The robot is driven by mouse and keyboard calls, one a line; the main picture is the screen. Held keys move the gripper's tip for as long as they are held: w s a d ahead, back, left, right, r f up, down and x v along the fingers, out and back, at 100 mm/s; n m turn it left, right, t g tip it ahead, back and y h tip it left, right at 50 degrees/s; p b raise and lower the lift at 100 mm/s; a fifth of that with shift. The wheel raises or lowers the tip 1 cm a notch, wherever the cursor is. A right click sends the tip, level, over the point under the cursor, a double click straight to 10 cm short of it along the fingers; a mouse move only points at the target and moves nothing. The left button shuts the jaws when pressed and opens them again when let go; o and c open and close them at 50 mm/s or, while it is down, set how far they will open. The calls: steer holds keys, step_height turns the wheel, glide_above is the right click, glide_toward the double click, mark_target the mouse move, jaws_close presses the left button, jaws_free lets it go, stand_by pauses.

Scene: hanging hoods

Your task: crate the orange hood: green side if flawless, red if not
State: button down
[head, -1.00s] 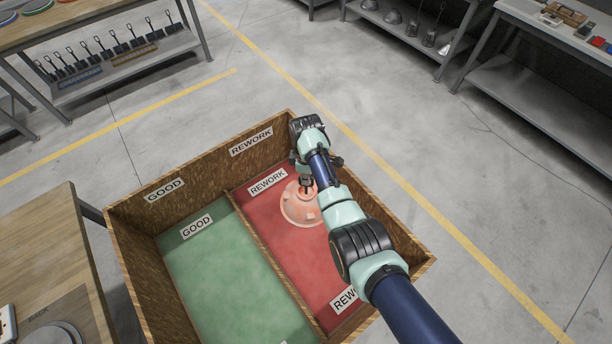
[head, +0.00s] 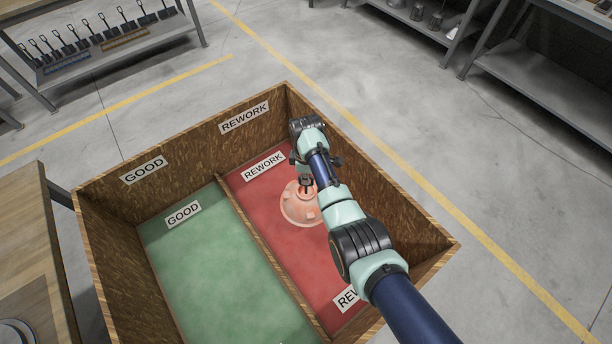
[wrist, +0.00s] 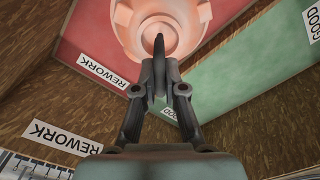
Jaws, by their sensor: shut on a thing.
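The orange hood (head: 299,207) is in the red REWORK side (head: 277,240) of the crate, under my gripper in the head view. My gripper (head: 306,186) is shut on the top of the hood. In the wrist view the hood (wrist: 130,38) is just beyond the shut fingers (wrist: 160,68), over the red floor. I cannot tell whether the hood touches the crate floor. My arm hides part of its right side. The green GOOD side (head: 215,280) is empty where it shows. No flaw can be made out on the visible part of the hood.
The wooden crate has high walls (head: 200,160) and a low divider (head: 262,245) between its two sides. A wooden table (head: 25,255) stands to the left. Shelves (head: 110,45) with shovels are at the back left, and another bench (head: 540,80) is at the back right.

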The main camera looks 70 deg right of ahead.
step_height(320, 180, down, 16)
steer(key=b, duration=1.4)
steer(key=shift+f+b, duration=0.3)
steer(key=shift+f, duration=0.6)
steer(key=c, duration=1.2)
jaws_free()
step_height(320, 180, up, 12)
